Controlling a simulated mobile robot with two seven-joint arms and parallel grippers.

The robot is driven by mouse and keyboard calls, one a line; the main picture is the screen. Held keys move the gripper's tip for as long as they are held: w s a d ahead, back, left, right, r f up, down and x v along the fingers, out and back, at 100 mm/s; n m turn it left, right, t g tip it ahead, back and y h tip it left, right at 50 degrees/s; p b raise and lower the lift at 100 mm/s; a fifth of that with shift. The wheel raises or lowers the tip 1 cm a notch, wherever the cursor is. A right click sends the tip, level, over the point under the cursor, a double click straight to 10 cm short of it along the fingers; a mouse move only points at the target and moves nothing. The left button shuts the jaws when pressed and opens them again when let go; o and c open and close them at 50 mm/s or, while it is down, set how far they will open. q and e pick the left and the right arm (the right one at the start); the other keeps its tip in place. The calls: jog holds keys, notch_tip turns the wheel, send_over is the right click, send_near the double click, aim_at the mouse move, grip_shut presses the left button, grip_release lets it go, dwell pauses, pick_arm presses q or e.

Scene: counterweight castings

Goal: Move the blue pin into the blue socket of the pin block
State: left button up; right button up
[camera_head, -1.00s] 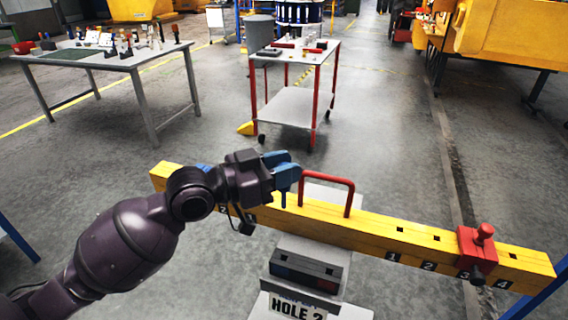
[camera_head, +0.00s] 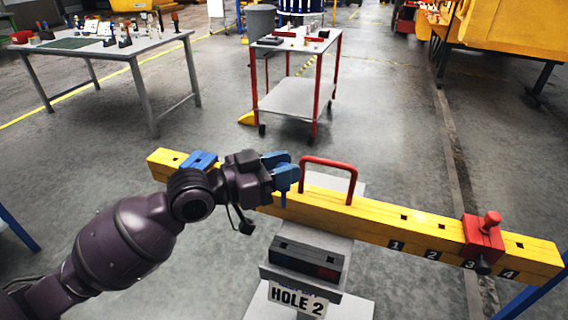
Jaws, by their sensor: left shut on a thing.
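My left gripper (camera_head: 283,176) reaches in from the left, its blue fingers shut. It holds the blue pin (camera_head: 283,199), which is mostly hidden by the fingers. Gripper and pin are over the yellow beam, left of the red handle. The pin block (camera_head: 309,257) is a dark block in front of the beam, below and right of the gripper. Its right end shows a red patch. Its left part is dark, and I cannot make out the blue socket clearly. The pin is apart from the block. My right gripper is not in view.
The yellow beam (camera_head: 376,222) carries a red handle (camera_head: 329,163), a blue weight (camera_head: 200,159) at left and a red weight with a knob (camera_head: 482,240) at right. A "HOLE 2" sign (camera_head: 297,301) is below the block. A red-legged cart (camera_head: 292,95) stands behind.

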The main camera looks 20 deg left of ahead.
aim_at(284, 207)
pick_arm(q)
jog(key=shift+f+b, duration=0.55)
jog(key=shift+f, duration=0.6)
jog(key=shift+f+b, duration=0.75)
jog(key=shift+f, duration=0.55)
jog(key=shift+f+b, duration=0.45)
jog(key=shift+f, duration=0.4)
jog(key=shift+f+b, duration=0.45)
jog(key=shift+f, duration=0.4)
jog(key=shift+f+b, duration=0.45)
jog(key=shift+f, duration=0.35)
notch_tip(284, 207, down, 8)
jog(key=b, duration=0.3)
jog(key=shift+r+b, duration=0.2)
jog(key=shift+b, duration=0.1)
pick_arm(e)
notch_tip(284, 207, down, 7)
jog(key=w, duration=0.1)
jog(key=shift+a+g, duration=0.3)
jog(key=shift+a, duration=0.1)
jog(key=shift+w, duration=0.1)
